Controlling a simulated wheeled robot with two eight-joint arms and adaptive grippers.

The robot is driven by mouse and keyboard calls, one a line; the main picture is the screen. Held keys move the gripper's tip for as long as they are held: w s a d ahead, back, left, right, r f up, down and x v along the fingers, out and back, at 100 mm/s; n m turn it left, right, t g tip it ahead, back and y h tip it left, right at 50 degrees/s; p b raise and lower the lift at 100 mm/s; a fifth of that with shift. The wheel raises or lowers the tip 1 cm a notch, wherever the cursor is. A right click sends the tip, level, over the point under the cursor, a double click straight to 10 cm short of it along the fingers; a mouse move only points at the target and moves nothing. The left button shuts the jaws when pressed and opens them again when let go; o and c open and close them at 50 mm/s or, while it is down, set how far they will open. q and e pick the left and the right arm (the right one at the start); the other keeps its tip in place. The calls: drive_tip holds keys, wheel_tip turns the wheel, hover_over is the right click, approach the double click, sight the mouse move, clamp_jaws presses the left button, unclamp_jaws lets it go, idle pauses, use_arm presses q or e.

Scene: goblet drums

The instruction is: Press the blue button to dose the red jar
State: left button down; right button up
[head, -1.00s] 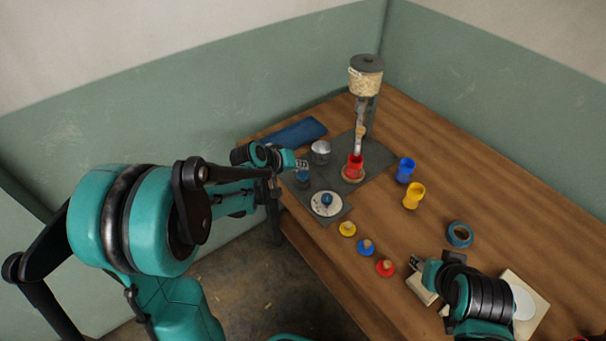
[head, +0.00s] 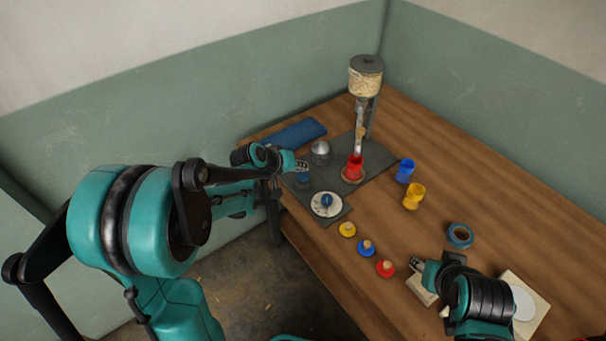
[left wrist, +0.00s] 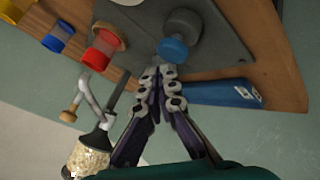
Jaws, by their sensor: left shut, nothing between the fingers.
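The blue button (head: 303,178) stands on the left part of the grey mat. In the left wrist view its round blue top (left wrist: 173,48) sits on a grey body. My left gripper (head: 302,166) is shut and empty, right above the button. In the left wrist view the closed fingertips (left wrist: 162,74) are close beside the blue top; I cannot tell whether they touch. The red jar (head: 354,166) stands upright on a round wooden base under the dispenser (head: 366,80). My right gripper (head: 415,265) is at the front right; its jaw opening is too small to judge.
A silver dome (head: 320,152) and a white dial (head: 326,205) with a blue knob are close to the button. A blue pad (head: 293,135) lies behind. Blue (head: 405,171) and yellow (head: 413,196) jars, lids and a tape roll (head: 460,236) stand to the right.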

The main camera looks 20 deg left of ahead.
sight(301, 175)
use_arm(q)
drive_tip(key=shift+f, duration=0.15)
drive_tip(key=shift+f+b, duration=0.3)
drive_tip(key=shift+b, duration=0.05)
drive_tip(key=shift+f+b, duration=0.85)
drive_tip(key=shift+f, duration=0.15)
idle(0.8)
drive_tip(key=shift+r, duration=0.1)
drive_tip(key=shift+r+p, duration=1.15)
drive_tip(key=shift+r, duration=0.2)
wheel_tip(301, 175, up, 5)
drive_tip(key=p, duration=0.4)
